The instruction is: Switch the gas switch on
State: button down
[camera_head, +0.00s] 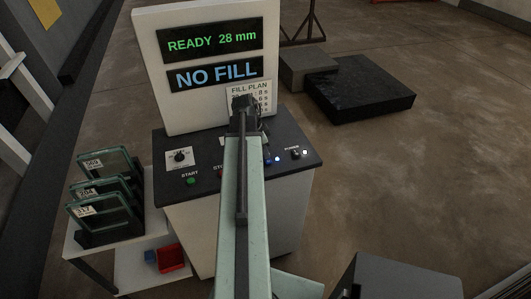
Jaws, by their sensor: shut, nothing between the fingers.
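The console's dark sloped control panel (290,176) faces me. No label reading gas can be made out on it, and my arm covers its middle. Small blue items (271,160) show just right of my arm, and I cannot tell whether they are lights or switches. A small black switch (295,153) sits under a POWER label, with a white light (305,152) beside it. My gripper (243,103) is small and dark at the far end of the arm, in front of the fill plan card. It is shut and holds nothing; whether it touches anything is unclear.
The upright display board (150,60) reads READY 28 mm and NO FILL. The panel's left has a dial (180,156) and green START button (191,181). A side table with numbered glass panes (100,205) stands left. Dark blocks (360,88) lie on open floor right.

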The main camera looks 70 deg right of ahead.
jog(key=shift+s+a+r, duration=0.1)
jog(key=shift+s+a, duration=0.3)
jog(key=shift+a, duration=0.2)
jog(key=shift+r+p, duration=0.3)
jog(key=shift+p, duration=0.2)
jog(key=d+p+v, duration=0.2)
jog(key=p+v, duration=1)
jog(key=v, duration=0.1)
jog(key=shift+w+d+p, duration=0.3)
jog(key=shift+w+d, duration=0.05)
jog(key=shift+w, duration=0.1)
jog(key=shift+r, duration=0.1)
